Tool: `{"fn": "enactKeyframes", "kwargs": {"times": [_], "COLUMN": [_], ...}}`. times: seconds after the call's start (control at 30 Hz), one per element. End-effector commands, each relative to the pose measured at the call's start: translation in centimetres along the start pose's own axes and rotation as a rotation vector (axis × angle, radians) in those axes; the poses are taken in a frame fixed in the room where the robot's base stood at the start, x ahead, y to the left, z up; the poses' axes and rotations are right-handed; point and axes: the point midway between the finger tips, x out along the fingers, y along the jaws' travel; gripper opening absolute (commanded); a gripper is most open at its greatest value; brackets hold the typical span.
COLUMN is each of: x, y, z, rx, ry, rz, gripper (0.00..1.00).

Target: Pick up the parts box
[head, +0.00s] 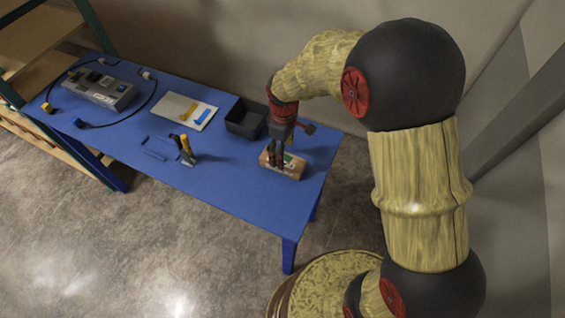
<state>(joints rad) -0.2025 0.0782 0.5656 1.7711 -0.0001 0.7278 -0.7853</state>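A small brown box (295,172) stands near the right end of the blue table, with something green and white showing at its top. An open dark grey bin (232,126) stands behind it to the left; I cannot tell for sure which of the two is the parts box. My gripper (277,164) points down at the brown box, its fingers overlapping the box's top left part. The fingers are small and dark here, so I cannot tell whether they are open or shut, or touching the box.
The blue table (225,190) also holds a grey console (105,92) with black cables, a light board (187,110) with blue and yellow pieces, and upright yellow-and-black tools (184,148). A shelf unit (40,40) stands at the left. The table's front middle is clear.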

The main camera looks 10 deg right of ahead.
Motion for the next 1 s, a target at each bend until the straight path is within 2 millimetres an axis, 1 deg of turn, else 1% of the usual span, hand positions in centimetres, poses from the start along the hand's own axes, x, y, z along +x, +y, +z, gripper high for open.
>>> {"fn": "enactKeyframes", "kwargs": {"times": [0.17, 0.3, 0.43, 0.67, 1.0], "x": [1.5, 3.6, 5.1, 5.3, 5.3], "y": [-0.1, -0.4, -0.3, -0.3, -0.3], "z": [-0.1, -0.2, -0.2, -0.3, -0.2], "rx": [0.001, 0.001, 0.002, 0.002, 0.002], "ry": [-0.001, -0.001, 0.000, 0.001, 0.001], "rz": [-0.001, -0.001, 0.000, 0.001, 0.001], "gripper": [0.67, 0.67, 0.67, 0.67, 0.48]}}
